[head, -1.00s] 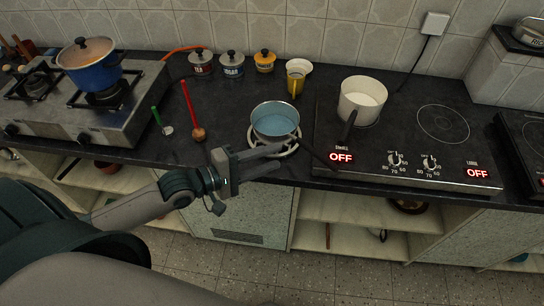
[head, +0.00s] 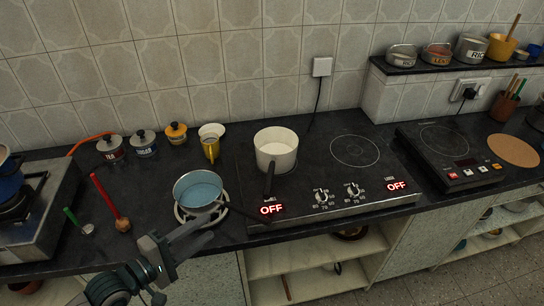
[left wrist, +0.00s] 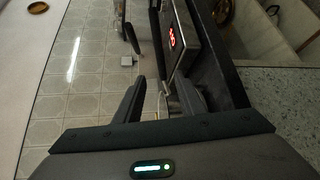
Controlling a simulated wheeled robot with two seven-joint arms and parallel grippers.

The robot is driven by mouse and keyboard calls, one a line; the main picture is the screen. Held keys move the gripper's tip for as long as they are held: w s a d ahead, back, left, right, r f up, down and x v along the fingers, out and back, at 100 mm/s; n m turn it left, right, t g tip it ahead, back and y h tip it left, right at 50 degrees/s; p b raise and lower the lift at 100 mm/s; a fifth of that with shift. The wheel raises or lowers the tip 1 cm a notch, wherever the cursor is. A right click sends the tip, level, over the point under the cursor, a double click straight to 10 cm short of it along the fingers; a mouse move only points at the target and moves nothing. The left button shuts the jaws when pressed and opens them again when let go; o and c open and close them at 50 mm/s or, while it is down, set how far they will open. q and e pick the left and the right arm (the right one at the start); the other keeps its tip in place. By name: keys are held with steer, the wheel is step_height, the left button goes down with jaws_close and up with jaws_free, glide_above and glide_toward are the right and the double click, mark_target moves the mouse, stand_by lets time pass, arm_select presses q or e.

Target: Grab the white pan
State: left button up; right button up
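The white pan (head: 276,158) stands upright on the left part of the flat black cooktop (head: 330,192), its dark handle pointing toward the counter's front edge. My left gripper (head: 206,232) is at the counter's front edge, below and left of the white pan and apart from it. Its two fingers are spread with nothing held between them. In the left wrist view the fingers (left wrist: 160,98) also stand apart, and the cooktop's red OFF display shows beyond them. I cannot clearly make out the white pan there. My right gripper is in neither view.
A blue-lined pan (head: 198,187) rests on a round stand (head: 181,214) left of the cooktop, its dark handle reaching right, close to my left gripper. Yellow and white cups (head: 211,147) and lidded jars (head: 143,143) stand behind. The cooktop's right burner (head: 355,150) is empty.

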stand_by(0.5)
arm_select(q)
steer(key=s+a+f+m+g+y, duration=0.2)
steer(key=s+a+f+m+y, duration=0.1)
steer(key=f, duration=1)
steer(key=s+a+f+m+g+y, duration=0.2)
steer(key=s+a+f, duration=0.15)
steer(key=f, duration=1.05)
steer(key=s+a+f+m+g+y, duration=0.2)
steer(key=s+f+m+y, duration=0.15)
steer(key=f, duration=0.95)
steer(key=s+f+m+g, duration=0.2)
steer(key=s+f+m, duration=0.1)
steer(key=s+f, duration=0.95)
steer(key=s+d+f+m+g, duration=0.2)
steer(key=s+f, duration=0.2)
steer(key=s, duration=0.6)
steer(key=s+d+f+m+g, duration=0.1)
steer(key=s+f, duration=0.3)
steer(key=s, duration=0.6)
steer(key=shift+d+f+m+g+y, duration=0.25)
steer(key=shift+d+m+g+y, duration=0.1)
steer(key=shift+m+g+y, duration=0.15)
steer(key=shift+c, duration=0.6)
